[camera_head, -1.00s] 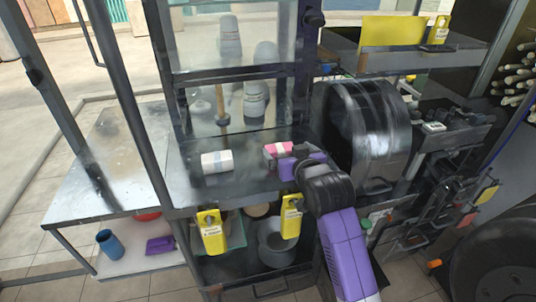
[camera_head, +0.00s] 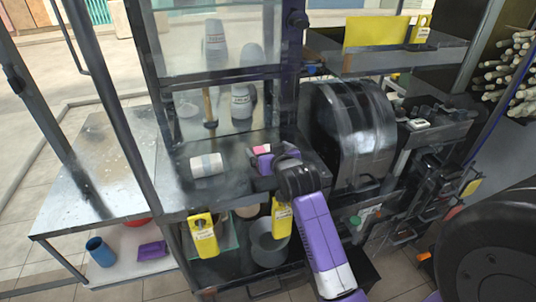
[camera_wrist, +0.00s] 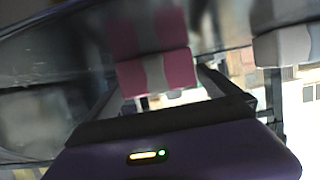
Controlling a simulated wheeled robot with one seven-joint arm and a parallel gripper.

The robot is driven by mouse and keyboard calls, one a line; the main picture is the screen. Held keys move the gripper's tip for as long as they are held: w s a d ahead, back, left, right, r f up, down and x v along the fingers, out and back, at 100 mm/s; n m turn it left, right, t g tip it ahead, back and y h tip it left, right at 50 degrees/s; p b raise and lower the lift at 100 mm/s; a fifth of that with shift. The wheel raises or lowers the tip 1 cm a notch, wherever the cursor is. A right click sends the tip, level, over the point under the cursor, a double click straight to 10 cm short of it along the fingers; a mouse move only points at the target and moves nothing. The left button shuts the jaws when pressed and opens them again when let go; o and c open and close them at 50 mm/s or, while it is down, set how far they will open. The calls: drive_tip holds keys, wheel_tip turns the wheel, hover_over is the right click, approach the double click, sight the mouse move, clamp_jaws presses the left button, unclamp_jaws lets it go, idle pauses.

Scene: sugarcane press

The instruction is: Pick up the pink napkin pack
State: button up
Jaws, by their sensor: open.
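The pink napkin pack (camera_head: 262,148) lies on the dark metal shelf, mostly hidden behind my gripper (camera_head: 264,162) in the head view. In the wrist view the pack (camera_wrist: 130,76) is pink with a grey band around its middle. It sits straight ahead, near the tips of my open gripper (camera_wrist: 163,84), with one finger towards each side of it. The jaws are not closed on the pack. I cannot tell how far it reaches in between the fingers.
A white pack (camera_head: 208,165) lies to the left on the same shelf; a white pack also shows at right in the wrist view (camera_wrist: 285,45). Glass panels and grey bottles (camera_head: 241,100) stand behind. The press drum (camera_head: 350,125) is close on the right. Yellow tags (camera_head: 203,236) hang below the shelf edge.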

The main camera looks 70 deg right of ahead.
drive_tip(key=c, duration=1.3)
